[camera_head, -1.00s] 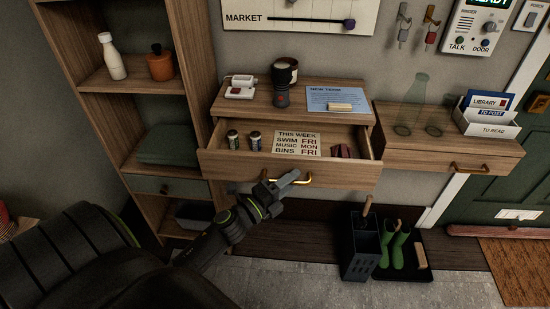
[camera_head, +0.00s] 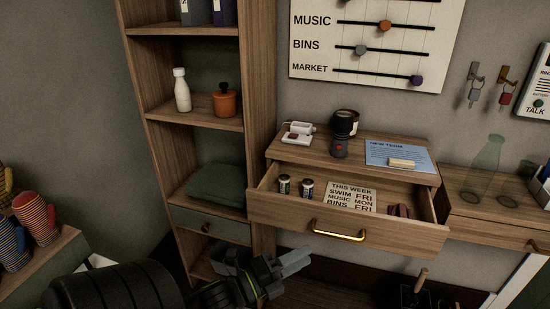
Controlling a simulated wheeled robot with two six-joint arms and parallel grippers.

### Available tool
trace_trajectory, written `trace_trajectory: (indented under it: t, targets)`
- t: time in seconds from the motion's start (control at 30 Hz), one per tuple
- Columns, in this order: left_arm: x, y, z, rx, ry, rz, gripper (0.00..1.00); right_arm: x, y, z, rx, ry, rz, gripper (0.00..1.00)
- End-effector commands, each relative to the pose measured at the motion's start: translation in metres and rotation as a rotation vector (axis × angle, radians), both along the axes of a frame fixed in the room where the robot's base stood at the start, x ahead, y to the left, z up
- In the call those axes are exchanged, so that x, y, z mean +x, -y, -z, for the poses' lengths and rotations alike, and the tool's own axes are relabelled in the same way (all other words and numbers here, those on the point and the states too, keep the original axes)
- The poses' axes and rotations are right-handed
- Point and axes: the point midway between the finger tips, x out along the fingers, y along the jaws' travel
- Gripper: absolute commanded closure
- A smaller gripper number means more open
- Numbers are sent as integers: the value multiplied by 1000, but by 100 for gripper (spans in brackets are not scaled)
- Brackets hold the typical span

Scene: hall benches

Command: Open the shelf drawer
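The tall wooden shelf (camera_head: 258,130) stands left of centre. Its grey-green drawer (camera_head: 225,226) is shut, below the folded green cloth (camera_head: 218,184), and has a small dark round knob (camera_head: 206,228). My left gripper (camera_head: 266,258) is at the bottom, in front of and below the shelf drawer and right of its knob, apart from it. Its fingers look spread and hold nothing. My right gripper is not in view.
A white bottle (camera_head: 181,90) and an orange pot (camera_head: 225,102) stand on a shelf above. Striped gloves (camera_head: 36,218) stand on a bench at far left. The open wall drawer juts out above and right of my gripper.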

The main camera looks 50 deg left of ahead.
Motion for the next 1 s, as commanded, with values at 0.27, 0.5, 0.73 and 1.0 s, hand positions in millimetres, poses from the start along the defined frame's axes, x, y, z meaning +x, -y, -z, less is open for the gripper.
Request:
trace_trajectory:
  t: [0.27,0.5,0.73,1.0]
  targets:
    - [-43,-11,6,1,-5,-1,68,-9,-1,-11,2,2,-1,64]
    - [-56,-14,8,1,-2,-1,68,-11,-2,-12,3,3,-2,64]
    - [-57,-14,8,1,0,0,68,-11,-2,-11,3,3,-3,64]
    - [-56,-14,8,1,0,0,68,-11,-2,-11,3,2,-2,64]
